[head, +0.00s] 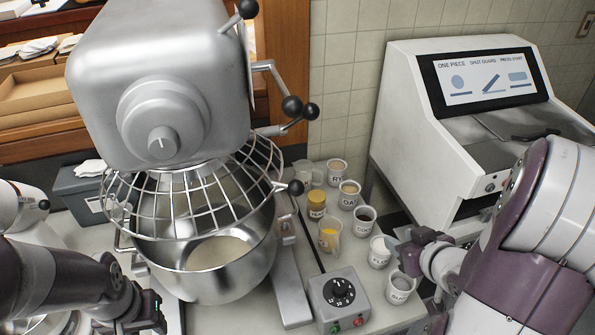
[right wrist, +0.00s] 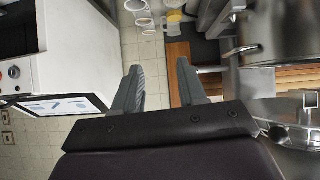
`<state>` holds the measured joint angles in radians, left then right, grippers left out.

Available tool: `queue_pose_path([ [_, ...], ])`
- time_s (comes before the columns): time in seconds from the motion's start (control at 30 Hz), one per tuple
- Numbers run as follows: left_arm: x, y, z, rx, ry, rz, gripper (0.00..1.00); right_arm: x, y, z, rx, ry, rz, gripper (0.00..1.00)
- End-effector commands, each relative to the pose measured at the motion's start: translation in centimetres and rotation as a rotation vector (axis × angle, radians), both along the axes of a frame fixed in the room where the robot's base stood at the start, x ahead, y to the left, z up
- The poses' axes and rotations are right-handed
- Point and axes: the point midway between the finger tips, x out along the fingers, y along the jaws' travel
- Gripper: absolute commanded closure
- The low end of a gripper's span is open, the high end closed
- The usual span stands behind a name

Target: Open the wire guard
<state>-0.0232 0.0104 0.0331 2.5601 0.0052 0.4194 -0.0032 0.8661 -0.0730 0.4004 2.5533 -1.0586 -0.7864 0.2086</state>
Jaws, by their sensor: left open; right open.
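The wire guard (head: 180,195) is a steel cage below the mixer head, sitting around and over the top of the steel bowl (head: 225,275). A short rod with a black knob (head: 295,187) stands at its right side. Pale dough or batter (head: 218,252) shows in the bowl. My left gripper (head: 150,312) is low at the left, in front of and left of the bowl; it is open and its fingertips are hard to make out. My right gripper (head: 402,245) is open and empty, right of the mixer near the cups; its spread fingers show in the right wrist view (right wrist: 160,78).
The mixer head (head: 160,85) has several black-knobbed levers on its right. Several labelled cups (head: 364,220) and a control box (head: 339,298) stand on the counter right of the bowl. A white machine (head: 410,120) stands behind my right arm. A grey bin (head: 85,190) is at the left.

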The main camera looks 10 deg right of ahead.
Motion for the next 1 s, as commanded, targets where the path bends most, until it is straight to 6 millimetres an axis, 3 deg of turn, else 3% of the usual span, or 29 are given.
queue_pose_path([
  [0.03,0.0,0.0,0.6,0.0,0.0,0.0,0.57,0.5,2.3,2.2,0.063,-0.116,0.098,0.59],
  [0.13,0.0,0.0,0.3,0.0,0.001,0.0,0.57,0.4,8.2,6.2,0.236,-0.334,0.336,0.59],
  [0.2,0.0,0.0,0.2,0.0,0.001,0.0,0.57,-0.3,10.6,8.7,0.338,-0.431,0.445,0.59],
  [0.3,0.0,0.0,0.3,0.0,0.001,0.0,0.57,-0.9,12.0,10.9,0.423,-0.509,0.509,0.59],
  [0.47,0.0,0.0,0.9,0.0,0.001,0.0,0.57,0.3,13.0,11.7,0.454,-0.527,0.514,0.59],
  [0.8,0.0,0.0,3.6,0.0,0.0,0.0,0.57,6.6,17.6,11.8,0.449,-0.524,0.513,0.59],
  [1.0,0.0,0.0,4.5,0.0,0.0,0.0,0.57,8.7,19.0,11.6,0.446,-0.525,0.51,0.59],
])
